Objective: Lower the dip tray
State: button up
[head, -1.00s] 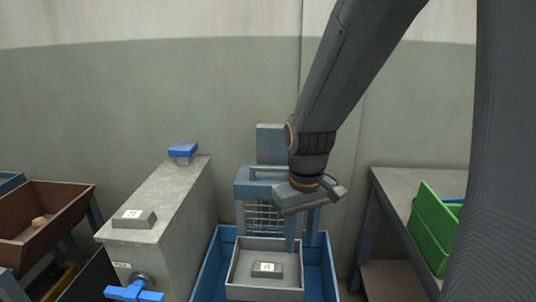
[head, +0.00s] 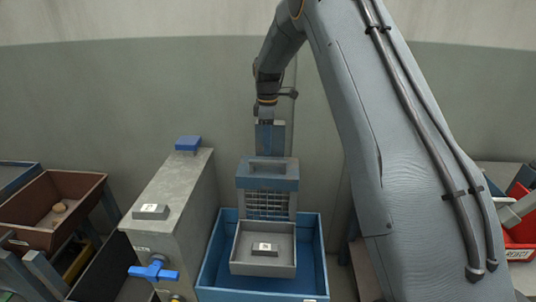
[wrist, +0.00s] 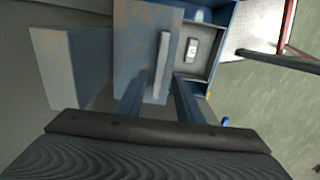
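The grey dip tray (head: 236,258) sits inside the larger blue tub (head: 207,262), with a small labelled block (head: 264,249) in it. A blue-grey unit with a top handle (head: 268,164) and a wire grille (head: 267,204) stands directly behind the tray. I see nothing held. The tray (wrist: 204,65) shows past the unit.
A grey cabinet (head: 180,195) with a blue valve handle (head: 153,271) stands left of the tub. A red reject bin (head: 520,240) is at right. The wall is close behind.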

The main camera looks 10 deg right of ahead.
aim_at(268, 161)
jog(key=shift+f+p, duration=1)
jog(key=shift+f, duration=2.05)
grip_shut()
